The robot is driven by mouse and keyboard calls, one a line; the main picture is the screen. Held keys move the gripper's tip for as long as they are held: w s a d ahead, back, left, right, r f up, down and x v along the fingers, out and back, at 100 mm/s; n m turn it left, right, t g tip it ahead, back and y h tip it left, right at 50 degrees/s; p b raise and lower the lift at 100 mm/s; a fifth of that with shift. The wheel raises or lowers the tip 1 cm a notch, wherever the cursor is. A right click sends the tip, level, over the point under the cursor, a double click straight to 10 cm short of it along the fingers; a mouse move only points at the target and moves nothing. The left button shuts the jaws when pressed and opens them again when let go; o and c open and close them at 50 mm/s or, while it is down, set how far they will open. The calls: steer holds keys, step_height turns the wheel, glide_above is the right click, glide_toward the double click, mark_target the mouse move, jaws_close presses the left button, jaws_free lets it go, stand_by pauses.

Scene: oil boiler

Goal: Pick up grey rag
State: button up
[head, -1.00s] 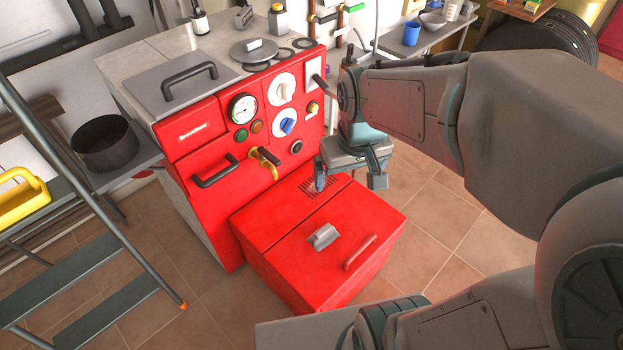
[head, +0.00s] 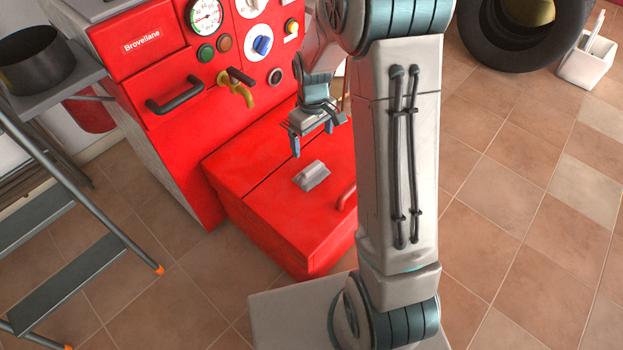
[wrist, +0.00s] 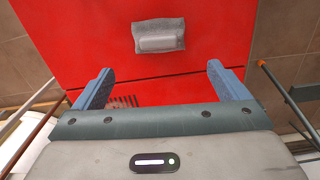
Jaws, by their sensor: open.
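The grey rag (head: 311,176) lies on top of the low red box (head: 255,200). It is small, with a raised block-like middle. In the wrist view the rag (wrist: 176,27) is ahead of the gap between the fingers, near the top centre, with a lighter raised part across it. My gripper (head: 319,134) is open and empty, pointing down above the rear part of the box. It is behind the rag, on the boiler side, and apart from it. In the wrist view both blue fingers (wrist: 162,84) are spread wide with red lid between them.
The red boiler front (head: 180,130) with a black handle (head: 176,94) and a yellow tap (head: 238,92) rises behind the box. A stepladder (head: 75,195) stands at left. Tiled floor at right is clear.

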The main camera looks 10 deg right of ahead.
steer(key=b, duration=0.3)
glide_toward(312, 167)
steer(key=f, duration=0.5)
steer(key=shift+s, duration=0.35)
steer(key=f, duration=0.1)
steer(key=f+b, duration=0.1)
steer(key=f, duration=0.1)
steer(key=f+b, duration=0.1)
steer(key=f, duration=0.1)
steer(key=shift+w+f, duration=0.2)
steer(key=shift+w, duration=0.15)
steer(key=c, duration=1.1)
